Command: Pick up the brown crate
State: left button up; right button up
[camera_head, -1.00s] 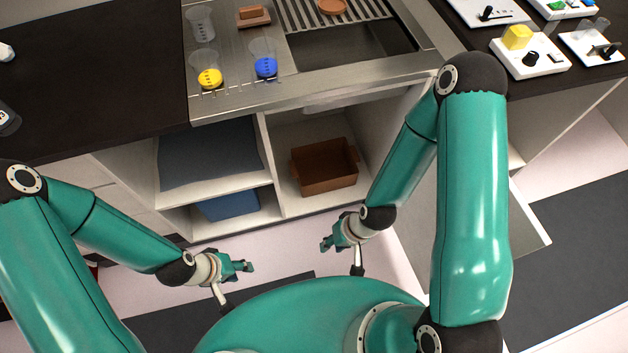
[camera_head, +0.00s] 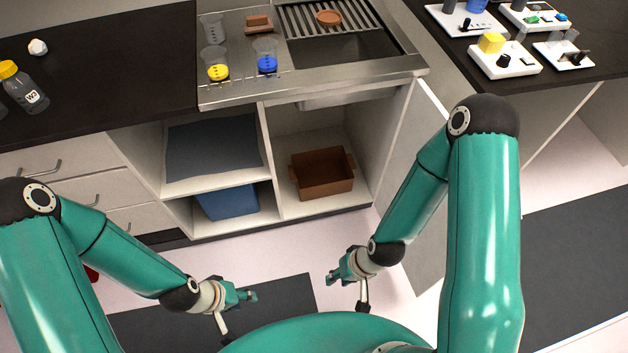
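The brown crate (camera_head: 323,185) is an open box with a handle on each short side. It stands on the floor of the open cabinet under the sink and looks empty. My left gripper (camera_head: 248,297) is over the floor, below and left of the crate in the picture and apart from it. My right gripper (camera_head: 334,278) is also over the floor, below the crate in the picture and apart from it. Both grippers are small and seen from above, so I cannot tell how far their fingers are apart. Nothing shows held in either.
An open cabinet door (camera_head: 427,200) stands to the right of the crate, partly behind my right arm. Left of the crate, a divider separates shelves with a dark cloth-like sheet (camera_head: 212,148) and a blue bin (camera_head: 228,201). The sink counter (camera_head: 330,91) overhangs the crate. Floor before the cabinet is free.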

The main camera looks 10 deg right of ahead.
aim_at(326, 171)
jog(key=z, duration=0.15)
jog(key=i, duration=0.95)
jog(key=u, duration=0.1)
